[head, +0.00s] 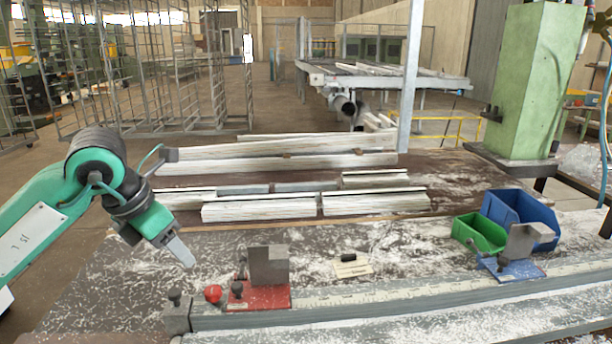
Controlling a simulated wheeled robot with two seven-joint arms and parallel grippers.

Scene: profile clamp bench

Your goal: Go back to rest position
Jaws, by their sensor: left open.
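My left gripper (181,251) hangs over the left part of the bench at the end of my green left arm, pointing down and to the right. It is open, and nothing shows between its fingers. It is left of the red clamp base (262,298) and apart from it. My right gripper is not in view.
The bench (130,290) carries a red clamp with a grey block (268,266), a blue-based clamp (512,269), a green bin (479,233) and a blue bin (520,215). Profiles (260,210) lie at the back. A green column (532,85) stands at right.

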